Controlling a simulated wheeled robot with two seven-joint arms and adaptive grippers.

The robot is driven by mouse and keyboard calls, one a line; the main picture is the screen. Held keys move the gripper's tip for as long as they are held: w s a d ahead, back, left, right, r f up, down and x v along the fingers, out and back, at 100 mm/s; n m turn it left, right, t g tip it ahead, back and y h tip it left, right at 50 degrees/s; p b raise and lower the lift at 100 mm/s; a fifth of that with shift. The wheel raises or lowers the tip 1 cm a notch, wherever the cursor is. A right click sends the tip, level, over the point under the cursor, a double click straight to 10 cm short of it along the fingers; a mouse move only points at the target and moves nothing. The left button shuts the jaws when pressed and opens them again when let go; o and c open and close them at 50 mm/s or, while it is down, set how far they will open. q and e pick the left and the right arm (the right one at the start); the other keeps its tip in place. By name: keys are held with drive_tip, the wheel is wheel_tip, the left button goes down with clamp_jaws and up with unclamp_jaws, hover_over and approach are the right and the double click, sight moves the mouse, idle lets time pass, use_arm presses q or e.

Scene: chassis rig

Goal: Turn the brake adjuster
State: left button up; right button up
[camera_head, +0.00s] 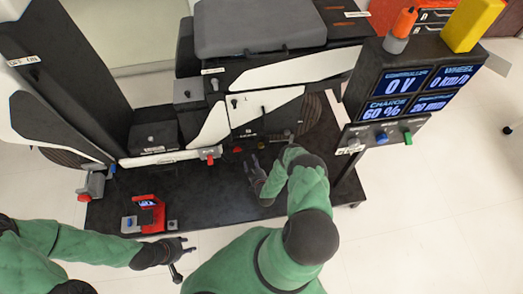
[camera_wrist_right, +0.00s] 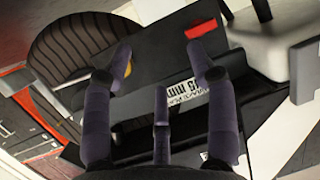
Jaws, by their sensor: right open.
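The rig is a dark scooter-like chassis with white panels (camera_head: 270,72) on a black platform (camera_head: 210,200). I cannot tell for certain which part is the brake adjuster. Small red and yellow parts (camera_head: 237,149) sit low on the chassis near the rear wheel (camera_head: 312,122). My right gripper (camera_head: 255,172) is open and empty, just in front of these parts. In the right wrist view its fingers (camera_wrist_right: 163,70) are spread before a dark part with a white printed label (camera_wrist_right: 182,80), a red block (camera_wrist_right: 201,31) and the wheel. My left gripper (camera_head: 184,256) is open and empty at the platform's front edge.
A red device with a small screen (camera_head: 150,212) stands on the platform's front left. A red knob (camera_head: 210,158) sticks out at the chassis's lower middle. A display panel (camera_head: 412,90) on a post stands at the right. The front middle of the platform is clear.

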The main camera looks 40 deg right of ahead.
sight(261, 147)
drive_tip(key=s+d+t+h, duration=0.2)
drive_tip(key=s+d+h, duration=0.2)
drive_tip(key=s, duration=0.1)
drive_tip(key=b+x, duration=0.1)
drive_tip(key=x, duration=0.2)
drive_tip(key=b+x, duration=0.1)
drive_tip(key=x, duration=0.2)
drive_tip(key=f+b+x, duration=0.1)
drive_tip(key=b+x, duration=0.1)
drive_tip(key=x, duration=0.1)
drive_tip(key=shift+w+d, duration=0.1)
drive_tip(key=shift+w, duration=0.05)
drive_tip(key=shift+w+d+r, duration=0.15)
drive_tip(key=shift+w+d, duration=0.15)
drive_tip(key=shift+w, duration=0.15)
drive_tip(key=c, duration=1.1)
